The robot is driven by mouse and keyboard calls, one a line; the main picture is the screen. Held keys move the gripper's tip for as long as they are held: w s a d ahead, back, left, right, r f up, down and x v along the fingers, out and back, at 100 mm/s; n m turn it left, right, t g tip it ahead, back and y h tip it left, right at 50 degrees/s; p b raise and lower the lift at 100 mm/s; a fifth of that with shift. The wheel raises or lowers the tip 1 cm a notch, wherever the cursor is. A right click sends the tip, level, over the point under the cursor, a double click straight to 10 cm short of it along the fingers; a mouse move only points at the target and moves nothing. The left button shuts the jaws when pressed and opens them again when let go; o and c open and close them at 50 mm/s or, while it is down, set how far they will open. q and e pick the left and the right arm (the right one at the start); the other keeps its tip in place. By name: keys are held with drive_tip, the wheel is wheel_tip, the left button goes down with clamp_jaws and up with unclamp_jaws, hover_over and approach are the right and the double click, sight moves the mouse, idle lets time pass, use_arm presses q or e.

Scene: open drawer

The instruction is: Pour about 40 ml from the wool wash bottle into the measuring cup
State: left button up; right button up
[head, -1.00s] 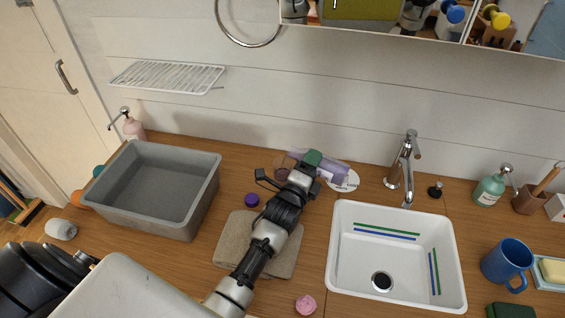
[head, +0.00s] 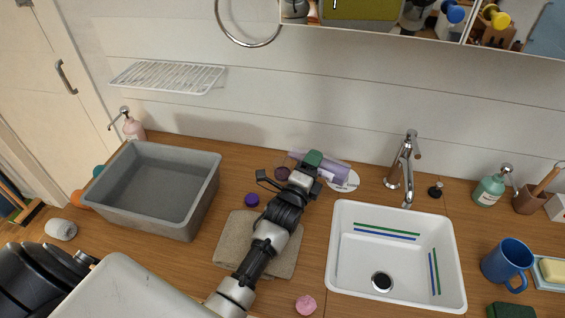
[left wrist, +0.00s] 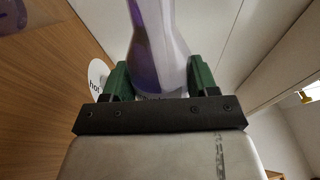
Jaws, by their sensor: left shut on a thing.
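The wool wash bottle (head: 328,169) is lavender and lies tilted close to level near the wall, its narrower end to the left. My left gripper (head: 311,166) is shut on it; in the left wrist view the bottle (left wrist: 158,45) stands between the green fingers (left wrist: 155,82). A small see-through cup with purple in it (head: 282,174), apparently the measuring cup, sits on the counter below the bottle's left end, partly hidden by my gripper. I cannot make out its level or a stream. My right gripper is not in view.
A purple cap (head: 251,200) lies by a beige cloth (head: 232,245) under my arm. A grey basin (head: 130,215) stands left, a white sink (head: 345,260) right with a tap (head: 407,165). A white disc (head: 345,182) lies behind the gripper. A blue mug (head: 505,260) stands far right.

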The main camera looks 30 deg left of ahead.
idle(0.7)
use_arm(q)
drive_tip(key=shift+r+m, duration=0.3)
drive_tip(key=shift+m, duration=0.8)
drive_tip(key=shift+m+h, duration=0.3)
drive_tip(key=shift+m, duration=0.5)
drive_tip(key=shift+a+f+m, duration=0.25)
drive_tip(key=shift+a+m, duration=0.05)
drive_tip(key=shift+m, duration=0.8)
drive_tip(key=shift+f+h, duration=0.1)
drive_tip(key=shift+h, duration=0.2)
